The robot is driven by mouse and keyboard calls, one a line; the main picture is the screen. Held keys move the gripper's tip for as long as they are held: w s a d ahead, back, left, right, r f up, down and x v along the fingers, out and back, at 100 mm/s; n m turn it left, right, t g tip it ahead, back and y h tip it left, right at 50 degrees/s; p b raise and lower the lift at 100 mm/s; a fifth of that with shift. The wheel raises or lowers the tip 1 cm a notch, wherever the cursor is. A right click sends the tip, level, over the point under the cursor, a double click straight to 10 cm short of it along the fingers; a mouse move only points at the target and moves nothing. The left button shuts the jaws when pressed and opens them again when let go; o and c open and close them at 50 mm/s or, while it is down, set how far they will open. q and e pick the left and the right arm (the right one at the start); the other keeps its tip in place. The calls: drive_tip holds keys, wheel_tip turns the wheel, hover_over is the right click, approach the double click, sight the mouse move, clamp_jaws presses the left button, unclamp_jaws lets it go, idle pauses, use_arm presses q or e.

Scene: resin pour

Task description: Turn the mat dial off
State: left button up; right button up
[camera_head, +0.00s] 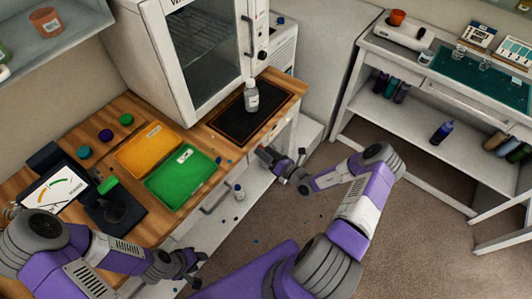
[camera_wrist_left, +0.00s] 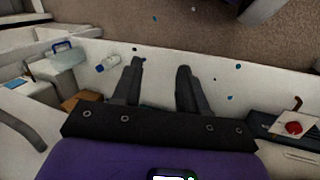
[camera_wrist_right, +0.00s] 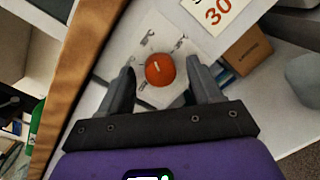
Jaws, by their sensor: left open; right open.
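The mat dial (camera_wrist_right: 159,69) is a round orange-red knob with a small pale mark, on a white plate with printed symbols. In the right wrist view it sits between the fingertips of my open right gripper (camera_wrist_right: 160,80), with gaps on both sides. In the head view my right gripper (camera_head: 268,157) is at the counter front, below the black mat (camera_head: 233,127); I cannot make out the dial there. A red round knob on a white plate (camera_wrist_left: 293,128) shows in the left wrist view. My left gripper (camera_head: 198,268) is open and empty, low before the counter.
A clear bottle (camera_head: 251,98) stands on the black mat, before the white cabinet (camera_head: 205,60). Orange (camera_head: 150,148) and green (camera_head: 180,175) trays lie left of it.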

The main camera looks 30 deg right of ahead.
drive_tip(key=shift+w, duration=0.1)
drive_tip(key=c, duration=1)
drive_tip(key=shift+c, duration=0.2)
drive_tip(key=shift+n, duration=0.4)
drive_tip(key=shift+a+f+n+y+p, duration=0.1)
drive_tip(key=shift+n+y+p, duration=0.7)
drive_tip(key=shift+n, duration=3.3)
drive_tip(key=shift+d+f+n+y+p, duration=0.15)
drive_tip(key=shift+n+p, duration=1.3)
drive_tip(key=shift+n, duration=2.65)
drive_tip(key=shift+a+r+n+y+p, duration=0.15)
drive_tip(key=shift+n+y+p, duration=0.65)
drive_tip(key=shift+n, duration=3.3)
drive_tip(key=shift+f+h+p, duration=0.1)
drive_tip(key=shift+h+p, duration=0.25)
